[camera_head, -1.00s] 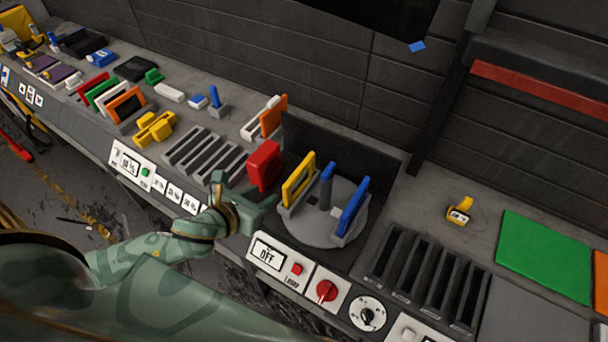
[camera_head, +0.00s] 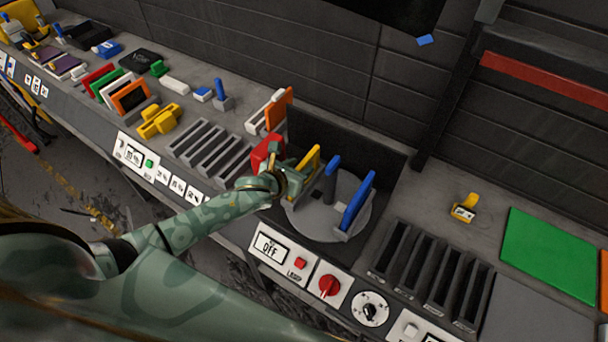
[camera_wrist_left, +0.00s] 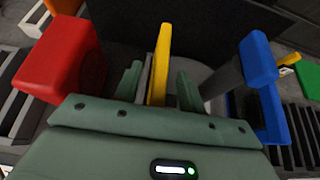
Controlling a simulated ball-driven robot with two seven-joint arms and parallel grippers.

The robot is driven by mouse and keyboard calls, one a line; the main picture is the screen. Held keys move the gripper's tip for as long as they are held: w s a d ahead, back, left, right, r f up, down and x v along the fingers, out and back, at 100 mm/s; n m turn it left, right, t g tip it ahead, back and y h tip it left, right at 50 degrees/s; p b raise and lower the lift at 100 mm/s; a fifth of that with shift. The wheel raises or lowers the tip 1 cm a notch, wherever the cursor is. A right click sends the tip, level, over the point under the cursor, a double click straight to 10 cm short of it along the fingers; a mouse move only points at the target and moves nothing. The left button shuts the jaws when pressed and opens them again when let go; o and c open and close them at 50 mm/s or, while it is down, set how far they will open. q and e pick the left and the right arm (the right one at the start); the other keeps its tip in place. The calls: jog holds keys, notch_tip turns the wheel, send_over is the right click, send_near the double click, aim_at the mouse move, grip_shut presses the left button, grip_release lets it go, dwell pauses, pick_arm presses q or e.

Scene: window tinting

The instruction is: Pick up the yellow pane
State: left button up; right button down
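The yellow pane (camera_head: 311,161) stands upright in a holder on the round grey turntable (camera_head: 318,226); it shows edge-on in the left wrist view (camera_wrist_left: 161,62). My left gripper (camera_head: 291,170) is at the pane and hides part of it. In the left wrist view my left gripper (camera_wrist_left: 159,88) has its fingers apart, one on each side of the yellow pane, with gaps showing. A grey holder part stands between the pane and the left finger. The pane's lower part is hidden. My right gripper is not in view.
A red block (camera_head: 265,151) stands just left of my gripper. A blue pane (camera_head: 357,203) and a blue-topped post (camera_head: 331,178) share the turntable. A dark panel (camera_head: 375,160) rises behind it. Slotted racks (camera_head: 216,150) flank both sides.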

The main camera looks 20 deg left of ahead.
pick_arm(q)
jog(key=shift+w+d+f, duration=0.1)
jog(key=shift+w+f, duration=0.1)
jog(key=shift+w, duration=0.15)
jog(key=shift+s, duration=0.1)
grip_shut()
jog(key=shift+r, duration=0.15)
